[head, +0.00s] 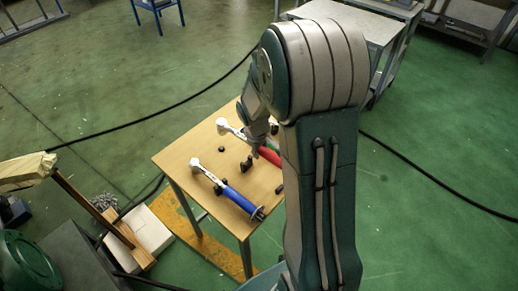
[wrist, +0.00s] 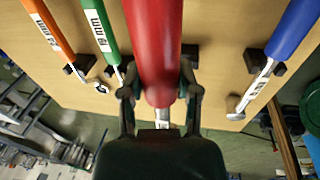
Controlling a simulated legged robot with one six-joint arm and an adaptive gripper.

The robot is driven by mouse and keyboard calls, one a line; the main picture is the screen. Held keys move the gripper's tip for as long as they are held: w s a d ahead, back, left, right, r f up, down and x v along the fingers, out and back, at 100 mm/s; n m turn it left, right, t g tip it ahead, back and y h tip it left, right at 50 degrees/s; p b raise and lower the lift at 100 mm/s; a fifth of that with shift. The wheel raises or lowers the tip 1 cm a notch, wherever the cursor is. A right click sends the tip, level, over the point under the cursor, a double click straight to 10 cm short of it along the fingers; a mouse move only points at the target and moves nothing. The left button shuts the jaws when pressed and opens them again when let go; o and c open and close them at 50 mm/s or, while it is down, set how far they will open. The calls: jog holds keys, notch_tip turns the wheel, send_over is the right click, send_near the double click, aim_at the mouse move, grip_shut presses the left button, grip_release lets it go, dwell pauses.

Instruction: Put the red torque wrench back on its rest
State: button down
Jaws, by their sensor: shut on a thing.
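The red torque wrench (wrist: 155,35) runs through the middle of the wrist view, its handle between the two fingers of my gripper (wrist: 159,88). My gripper is shut on it. The handle looks larger than the other wrenches' handles, so it seems raised above the table. Its metal shaft (wrist: 162,117) is mostly hidden by my gripper. In the head view a short piece of the red handle (head: 269,156) shows beside my arm. A dark rest block (wrist: 190,51) shows partly behind the red handle; another black block (head: 246,163) stands on the table near my gripper.
A blue wrench (head: 237,197) lies on rests at the near side of the wooden table (head: 188,155). Green (wrist: 98,25) and orange (wrist: 48,28) wrenches lie on the other side. A grey cart (head: 350,22) stands behind. My arm hides the table's right part.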

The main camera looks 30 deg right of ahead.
jog(key=shift+a+f, duration=0.1)
jog(key=shift+f, duration=0.15)
jog(key=shift+a+f, duration=1.1)
jog(key=shift+a, duration=0.1)
jog(key=shift+d+f, duration=0.45)
jog(key=shift+f, duration=0.2)
jog(key=shift+d+f, duration=0.4)
jog(key=shift+f, duration=0.3)
jog(key=shift+a+f, duration=0.1)
jog(key=shift+a, duration=0.5)
jog(key=shift+d, duration=0.4)
jog(key=shift+f, duration=0.1)
